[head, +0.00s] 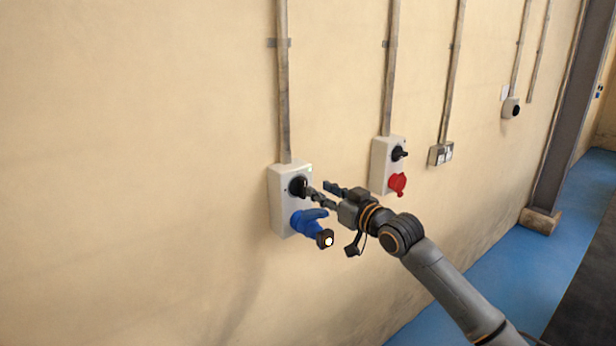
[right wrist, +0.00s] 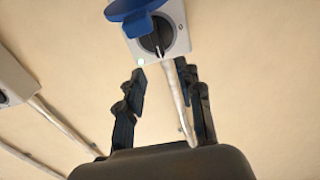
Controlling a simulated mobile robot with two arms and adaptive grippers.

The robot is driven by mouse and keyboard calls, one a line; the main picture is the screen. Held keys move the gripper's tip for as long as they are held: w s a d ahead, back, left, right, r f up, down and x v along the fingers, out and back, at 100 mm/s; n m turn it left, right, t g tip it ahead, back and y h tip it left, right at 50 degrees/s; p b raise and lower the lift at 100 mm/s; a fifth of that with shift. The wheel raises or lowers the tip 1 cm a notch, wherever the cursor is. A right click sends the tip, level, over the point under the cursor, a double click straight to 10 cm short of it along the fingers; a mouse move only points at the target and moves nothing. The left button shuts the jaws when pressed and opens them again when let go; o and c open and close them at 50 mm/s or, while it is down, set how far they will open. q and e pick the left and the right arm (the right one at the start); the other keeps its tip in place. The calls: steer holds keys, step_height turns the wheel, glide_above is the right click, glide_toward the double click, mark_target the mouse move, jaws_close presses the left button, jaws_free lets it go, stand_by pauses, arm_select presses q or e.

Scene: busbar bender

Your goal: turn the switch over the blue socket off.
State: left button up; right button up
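The white switch box with the blue socket (head: 308,218) is on the wall left of centre in the head view. Its black rotary switch (head: 298,187) sits above the socket. In the right wrist view, which is turned over, the switch (right wrist: 157,38) is at the top, below the blue socket (right wrist: 130,9); its ridge looks close to upright. My right gripper (head: 318,188) is at the right of the switch. In the right wrist view its fingers (right wrist: 161,72) are spread, with nothing between them, short of the switch. My left gripper is not in view.
A second white box with a red socket (head: 397,184) and a black switch (head: 399,153) is to the right. A double wall outlet (head: 440,154) and a round black-faced fitting (head: 512,108) are farther right. Conduits run up the wall. A dark plug-like end (head: 325,239) sticks out below the blue socket.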

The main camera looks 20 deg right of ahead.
mark_target(305, 182)
steer(key=p+x, duration=0.1)
steer(key=x, duration=0.5)
steer(key=shift+p, duration=0.3)
steer(key=shift+c, duration=0.2)
jaws_close()
